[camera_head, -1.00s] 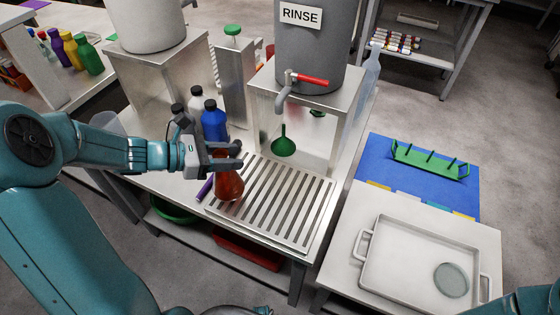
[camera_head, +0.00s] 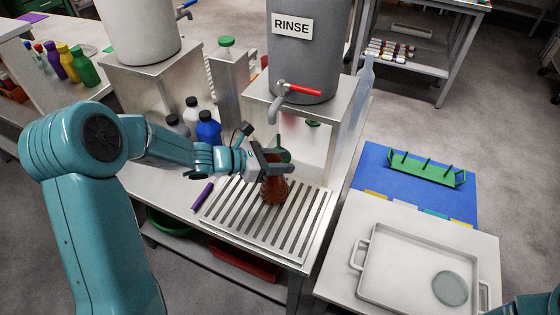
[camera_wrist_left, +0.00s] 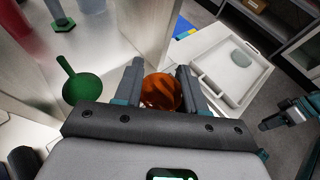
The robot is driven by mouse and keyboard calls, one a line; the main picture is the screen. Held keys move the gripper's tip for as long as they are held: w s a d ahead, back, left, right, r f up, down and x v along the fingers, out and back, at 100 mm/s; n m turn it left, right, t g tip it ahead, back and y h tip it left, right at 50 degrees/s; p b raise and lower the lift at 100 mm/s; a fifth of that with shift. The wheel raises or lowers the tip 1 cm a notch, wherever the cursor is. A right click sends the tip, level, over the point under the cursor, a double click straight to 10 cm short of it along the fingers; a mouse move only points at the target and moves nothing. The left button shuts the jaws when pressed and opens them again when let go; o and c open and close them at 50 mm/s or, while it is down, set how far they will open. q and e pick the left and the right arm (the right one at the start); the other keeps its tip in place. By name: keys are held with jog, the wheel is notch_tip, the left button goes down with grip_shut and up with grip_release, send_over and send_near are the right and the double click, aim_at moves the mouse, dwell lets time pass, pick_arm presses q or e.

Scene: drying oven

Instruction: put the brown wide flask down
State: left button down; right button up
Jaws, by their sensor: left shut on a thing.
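The brown wide flask (camera_head: 273,190) is upright at the slatted metal drain rack (camera_head: 247,237), near the rack's far side. I cannot tell whether its base touches the slats. My left gripper (camera_head: 276,163) is shut on the flask's upper part, which its fingers partly hide. In the left wrist view the flask (camera_wrist_left: 161,91) shows between the two fingertips (camera_wrist_left: 161,80).
The grey RINSE tank (camera_head: 310,60) with a red-handled tap (camera_head: 296,88) stands on a metal stand behind the rack. A green funnel (camera_wrist_left: 80,82) is beside the gripper. A white tray (camera_head: 405,270) is at right.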

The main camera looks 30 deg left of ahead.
pick_arm(q)
jog(key=shift+r, duration=0.1)
jog(key=c, duration=0.6)
grip_release()
jog(key=shift+f, duration=0.2)
jog(key=shift+c, duration=0.2)
jog(key=shift+r, duration=0.25)
jog(key=v, duration=1.2)
jog(key=shift+p, duration=0.35)
jog(key=shift+s+a+f, duration=0.1)
jog(key=shift+s, duration=0.05)
